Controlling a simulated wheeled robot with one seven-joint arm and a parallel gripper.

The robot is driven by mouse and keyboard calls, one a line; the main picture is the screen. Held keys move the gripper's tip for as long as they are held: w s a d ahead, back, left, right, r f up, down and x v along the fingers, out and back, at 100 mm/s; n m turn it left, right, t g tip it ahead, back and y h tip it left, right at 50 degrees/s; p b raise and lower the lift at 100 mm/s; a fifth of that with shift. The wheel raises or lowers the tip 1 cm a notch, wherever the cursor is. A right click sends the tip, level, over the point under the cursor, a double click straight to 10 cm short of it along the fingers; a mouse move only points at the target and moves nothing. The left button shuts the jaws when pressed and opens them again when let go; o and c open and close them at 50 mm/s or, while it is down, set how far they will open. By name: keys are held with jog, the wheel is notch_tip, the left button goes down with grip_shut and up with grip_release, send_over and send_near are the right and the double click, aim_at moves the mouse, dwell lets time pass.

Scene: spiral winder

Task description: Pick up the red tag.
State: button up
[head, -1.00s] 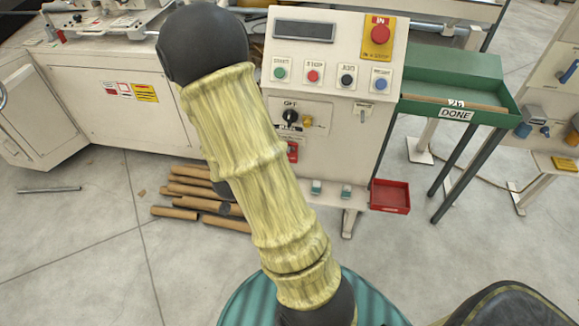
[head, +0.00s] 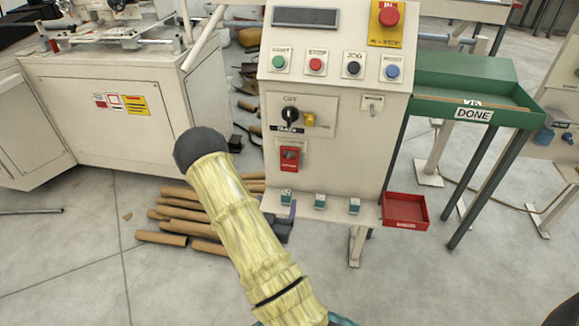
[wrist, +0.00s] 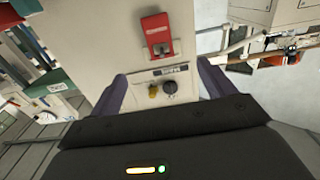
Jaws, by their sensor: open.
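The red tag (head: 290,158) hangs on the front of the cream control cabinet, just below the black selector knob (head: 290,114). In the wrist view the red tag (wrist: 157,36) shows beyond the fingertips, between them from side to side, and the picture is upside down, with the knob (wrist: 170,88) below it. My gripper (wrist: 162,80) is open and empty, with one purple finger on each side. In the head view my gripper is mostly hidden behind my yellow-sleeved arm, low in front of the cabinet, below the tag.
Several buttons (head: 316,63) line the cabinet top, and small green-and-white blocks (head: 320,200) sit on its lower ledge. A red tray (head: 404,210) is at the ledge's right. A green DONE tray (head: 465,75) stands further right. Cardboard tubes (head: 180,212) lie on the floor.

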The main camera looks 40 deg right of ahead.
jog(key=b, duration=0.3)
send_near(289, 161)
jog(key=x, duration=0.3)
jog(key=shift+w+a+f, duration=0.1)
jog(key=shift+w+f, duration=0.05)
jog(key=b+x, duration=0.1)
jog(key=x, duration=0.4)
jog(key=shift+b, duration=0.3)
jog(key=shift+d, duration=0.2)
jog(key=c, duration=1.1)
